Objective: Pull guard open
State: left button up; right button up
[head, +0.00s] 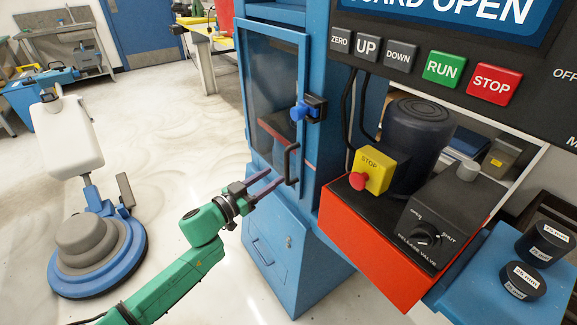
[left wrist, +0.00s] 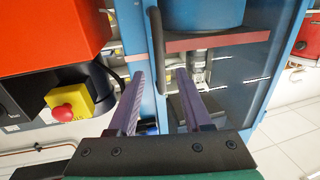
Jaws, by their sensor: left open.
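The guard (head: 262,85) is a clear panel in a blue frame on the front of a blue machine. It looks shut or nearly so; I cannot tell whether a small gap is there. Its black bar handle (head: 290,165) is low on the right side, below a blue-and-black latch (head: 303,110). My left gripper (head: 275,178) is open, its purple fingers reaching to the handle. In the left wrist view the handle (left wrist: 157,40) appears between the spread fingertips (left wrist: 160,76); contact cannot be made out. My right gripper is not in view.
A control panel with a RUN button (head: 443,69) and a sign ending in "OPEN" (head: 470,8) is at upper right. A yellow stop box (head: 371,170) sits on the red base (head: 375,245). A floor scrubber (head: 95,245) stands at left. The floor between is clear.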

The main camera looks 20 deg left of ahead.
aim_at(287, 180)
pick_arm(q)
jog(key=x, duration=0.7)
jog(key=shift+s, duration=0.1)
grip_shut()
dwell(1.1)
